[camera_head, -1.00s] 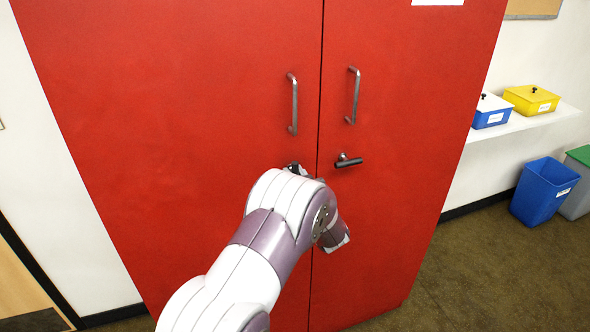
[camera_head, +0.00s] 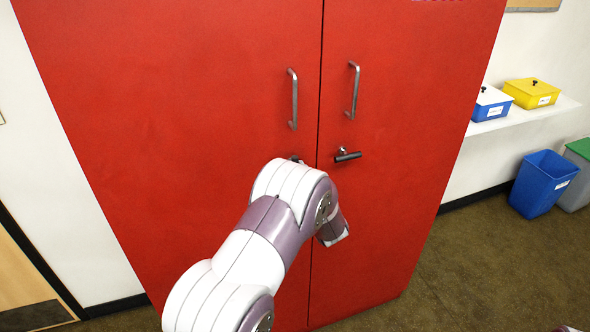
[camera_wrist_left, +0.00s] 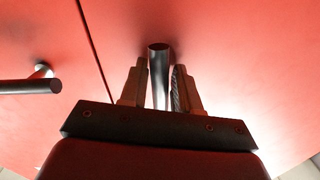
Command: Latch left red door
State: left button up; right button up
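The left red door (camera_head: 190,110) is flush with the right red door (camera_head: 400,110); a thin dark seam runs between them. The left door's dark lever latch (camera_head: 296,159) is mostly hidden behind my left arm in the head view. In the left wrist view this lever (camera_wrist_left: 159,62) lies between the two fingers of my left gripper (camera_wrist_left: 160,85), with narrow gaps at its sides. The gripper looks open around it; firm contact is not visible. My left gripper is hidden by the arm in the head view. My right gripper is out of view.
The right door's lever (camera_head: 347,156) points sideways; it also shows in the left wrist view (camera_wrist_left: 30,86). Vertical handles (camera_head: 293,98) (camera_head: 354,90) stand out above the levers. A shelf with boxes (camera_head: 531,93) and bins (camera_head: 542,183) are at the right.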

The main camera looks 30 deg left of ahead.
pick_arm(q)
jog(key=shift+o, duration=0.7)
jog(key=b+v, duration=0.2)
jog(key=v, duration=1)
jog(key=shift+s+d, duration=0.2)
jog(key=shift+d, duration=0.05)
